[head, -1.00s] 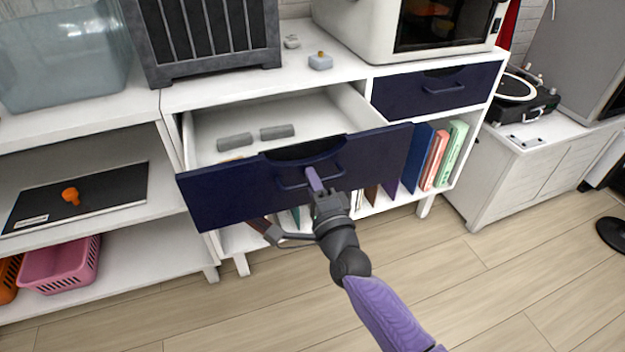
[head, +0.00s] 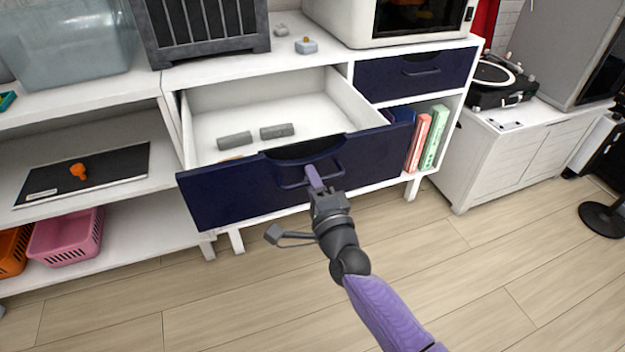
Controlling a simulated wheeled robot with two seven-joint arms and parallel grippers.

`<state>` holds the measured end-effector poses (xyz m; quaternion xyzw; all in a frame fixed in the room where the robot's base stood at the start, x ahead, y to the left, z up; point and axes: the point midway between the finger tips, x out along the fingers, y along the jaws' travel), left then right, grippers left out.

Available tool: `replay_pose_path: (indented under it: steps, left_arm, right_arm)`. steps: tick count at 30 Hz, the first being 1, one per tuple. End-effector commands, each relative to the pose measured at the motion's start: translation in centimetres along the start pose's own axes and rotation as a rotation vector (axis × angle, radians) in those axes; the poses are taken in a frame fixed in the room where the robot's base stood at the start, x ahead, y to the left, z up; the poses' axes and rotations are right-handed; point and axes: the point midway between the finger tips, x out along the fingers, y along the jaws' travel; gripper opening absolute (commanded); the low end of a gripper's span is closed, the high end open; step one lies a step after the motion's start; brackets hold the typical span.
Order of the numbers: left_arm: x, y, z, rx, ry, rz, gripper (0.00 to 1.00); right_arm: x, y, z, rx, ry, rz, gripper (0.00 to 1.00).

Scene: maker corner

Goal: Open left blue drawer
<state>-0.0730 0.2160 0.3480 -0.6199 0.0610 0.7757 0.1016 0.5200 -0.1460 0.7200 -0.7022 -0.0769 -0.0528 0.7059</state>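The left blue drawer (head: 230,199) is pulled well out of the white cabinet, and its white inside shows. Two grey cylinders (head: 277,131) and part of an orange-brown thing lie in it. Its dark blue handle (head: 292,181) is on the front panel. My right gripper (head: 315,180) is at the right part of this handle, with its purple fingertip against or over the bar. The far finger is hidden, but it appears shut on the handle. My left gripper is not in view.
The right blue drawer (head: 415,74) is shut. A microwave (head: 350,22) and a dark crate-like box (head: 205,30) stand on top. A pink basket (head: 65,238) is at lower left. The wooden floor in front is clear.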

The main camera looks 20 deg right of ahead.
Motion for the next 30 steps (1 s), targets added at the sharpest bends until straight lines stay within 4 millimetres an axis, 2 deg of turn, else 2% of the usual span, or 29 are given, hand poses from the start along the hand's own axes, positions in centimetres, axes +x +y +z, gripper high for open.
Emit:
replay_pose_path:
  steps: [1, 2, 12, 14, 21, 24, 30]
  left_arm:
    - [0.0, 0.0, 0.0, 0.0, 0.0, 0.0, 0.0]
    - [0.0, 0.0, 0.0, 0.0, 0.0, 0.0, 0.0]
    - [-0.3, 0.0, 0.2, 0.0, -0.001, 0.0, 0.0]
    - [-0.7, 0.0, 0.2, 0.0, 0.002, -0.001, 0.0]
    - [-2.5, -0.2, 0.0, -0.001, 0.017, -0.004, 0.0]
    - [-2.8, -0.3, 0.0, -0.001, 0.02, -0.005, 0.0]
    - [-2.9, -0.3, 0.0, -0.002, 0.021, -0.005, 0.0]
  right_arm:
    - [0.0, 0.0, 0.0, 0.0, 0.0, 0.0, 0.42]
    - [0.0, 0.0, 0.0, 0.0, 0.0, 0.0, 0.47]
    - [-0.5, -0.1, 0.0, -0.001, 0.0, -0.001, 0.47]
    - [-1.4, -0.2, 0.0, -0.002, -0.001, 0.001, 0.47]
    - [-7.0, -0.3, 0.0, -0.002, -0.002, 0.001, 0.47]
    - [-8.8, -0.2, 0.0, -0.001, -0.001, 0.0, 0.47]
    - [-10.0, 0.0, 0.0, 0.0, 0.0, -0.001, 0.47]
